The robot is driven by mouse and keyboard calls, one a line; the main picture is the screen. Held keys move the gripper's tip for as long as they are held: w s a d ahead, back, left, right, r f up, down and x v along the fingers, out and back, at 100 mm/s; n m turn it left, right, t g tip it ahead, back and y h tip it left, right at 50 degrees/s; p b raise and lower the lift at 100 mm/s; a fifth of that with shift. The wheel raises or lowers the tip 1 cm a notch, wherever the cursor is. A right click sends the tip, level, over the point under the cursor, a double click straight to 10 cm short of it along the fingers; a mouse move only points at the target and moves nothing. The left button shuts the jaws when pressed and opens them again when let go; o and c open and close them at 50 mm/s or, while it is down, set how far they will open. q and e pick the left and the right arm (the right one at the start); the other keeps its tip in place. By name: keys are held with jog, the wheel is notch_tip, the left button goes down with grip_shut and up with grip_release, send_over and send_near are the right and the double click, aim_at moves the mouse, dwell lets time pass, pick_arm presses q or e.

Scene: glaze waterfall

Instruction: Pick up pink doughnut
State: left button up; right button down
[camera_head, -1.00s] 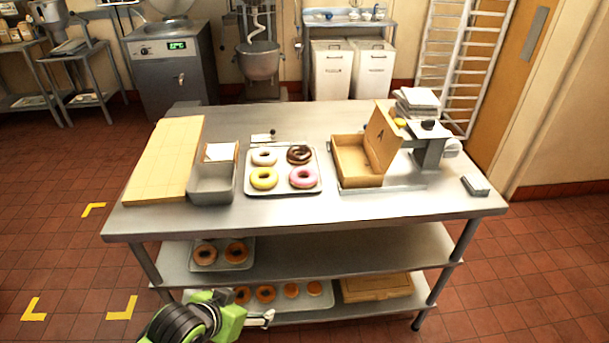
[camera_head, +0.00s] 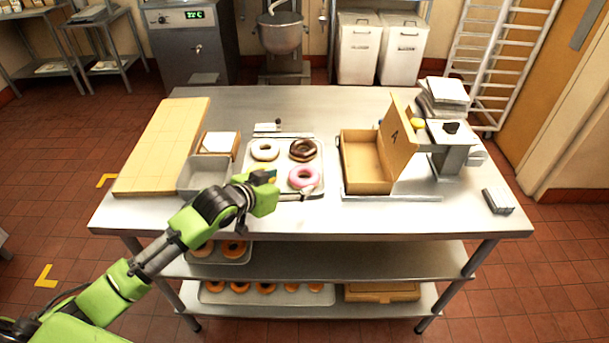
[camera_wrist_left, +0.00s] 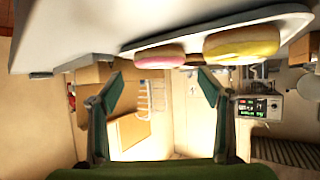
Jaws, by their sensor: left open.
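The pink doughnut (camera_head: 303,177) lies at the front right of a metal tray (camera_head: 285,156) on the steel table. It also shows in the left wrist view, where the picture is upside down, as a pink-topped ring (camera_wrist_left: 160,55) near the top. My left gripper (camera_head: 292,190) is at the tray's front edge, just in front of the pink doughnut. In the left wrist view its two fingers (camera_wrist_left: 161,88) are spread and empty, with the pink doughnut beyond them. The yellow doughnut (camera_wrist_left: 242,42) is beside it and is mostly hidden by my arm in the head view. My right gripper is out of view.
A white doughnut (camera_head: 265,149) and a chocolate doughnut (camera_head: 303,149) fill the tray's back row. An open cardboard box (camera_head: 366,161) stands right of the tray. A grey bin (camera_head: 203,176) and a wooden board (camera_head: 163,145) are left.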

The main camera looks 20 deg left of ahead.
aim_at(307, 176)
pick_arm(q)
jog(key=x, duration=0.3)
jog(key=shift+r, duration=0.1)
jog(key=x, duration=0.3)
jog(key=shift+w+p, duration=0.2)
jog(key=shift+p, duration=0.2)
jog(key=shift+w+d+f, duration=0.15)
jog(key=shift+w+f, duration=0.05)
jog(key=shift+f, duration=0.15)
jog(key=shift+s+r, duration=0.1)
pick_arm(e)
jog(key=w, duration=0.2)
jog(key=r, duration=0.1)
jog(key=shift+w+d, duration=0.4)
pick_arm(q)
jog(key=c, duration=0.7)
jog(key=shift+c, duration=0.9)
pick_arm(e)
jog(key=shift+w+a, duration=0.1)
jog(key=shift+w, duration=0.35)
